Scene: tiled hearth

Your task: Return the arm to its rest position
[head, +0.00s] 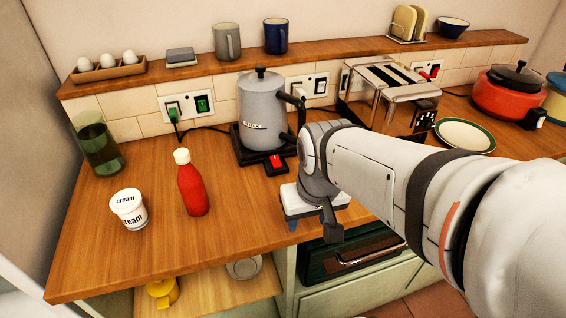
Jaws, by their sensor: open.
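My arm reaches in from the right side of the head view, and its white links cross the counter. My gripper (312,226) is at the arm's far end, by the counter's front edge. It is open, and I see nothing held in it. A grey kettle (262,108) stands upright on a black base behind and left of the gripper, apart from it. A red switch (277,163) on the base sits just behind the gripper. My wrist hides part of the counter.
A red bottle (193,187), a cream tub (129,209) and a green glass (98,148) stand left on the wooden counter (95,255). A toaster (392,90), a plate (463,135) and a red pot (508,92) are right. A shelf with mugs runs behind. An oven (350,252) is below.

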